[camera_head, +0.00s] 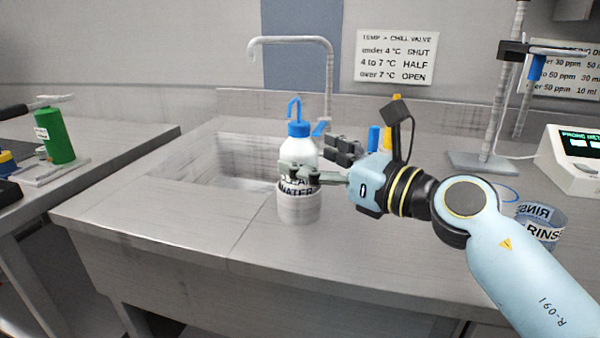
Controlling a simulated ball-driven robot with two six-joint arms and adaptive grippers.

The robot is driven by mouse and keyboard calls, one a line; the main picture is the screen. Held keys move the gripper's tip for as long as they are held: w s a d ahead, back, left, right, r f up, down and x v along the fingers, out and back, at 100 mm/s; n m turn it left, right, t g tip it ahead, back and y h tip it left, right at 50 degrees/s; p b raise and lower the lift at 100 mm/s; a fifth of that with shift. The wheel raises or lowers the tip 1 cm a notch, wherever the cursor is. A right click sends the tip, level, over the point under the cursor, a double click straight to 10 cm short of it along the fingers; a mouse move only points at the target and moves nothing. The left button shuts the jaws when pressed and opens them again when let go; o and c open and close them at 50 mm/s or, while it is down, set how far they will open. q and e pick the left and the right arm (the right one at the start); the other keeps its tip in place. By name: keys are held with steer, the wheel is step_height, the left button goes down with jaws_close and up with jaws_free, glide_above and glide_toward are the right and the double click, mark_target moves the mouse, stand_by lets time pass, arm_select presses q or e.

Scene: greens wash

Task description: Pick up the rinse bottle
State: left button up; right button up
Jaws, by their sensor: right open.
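A white squeeze bottle with a blue cap and bent blue spout (299,150) stands upright on the steel counter, at the front right of the sink. Its label reads "CLEAN WATER", partly covered by a finger. My right gripper (312,160) comes in from the right at the bottle's height and is open. One finger crosses in front of the bottle; the other is at its right, farther back. I cannot tell whether either finger touches the bottle. My left gripper is not in view.
The sink (222,165) and tap (329,80) are behind left. A stand (482,160) and meter (572,160) stand at right. A green bottle (55,135) is on the left bench.

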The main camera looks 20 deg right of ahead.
mark_target(299, 151)
steer(key=x, duration=0.3)
steer(key=shift+w+a, duration=0.1)
steer(key=c, duration=1.5)
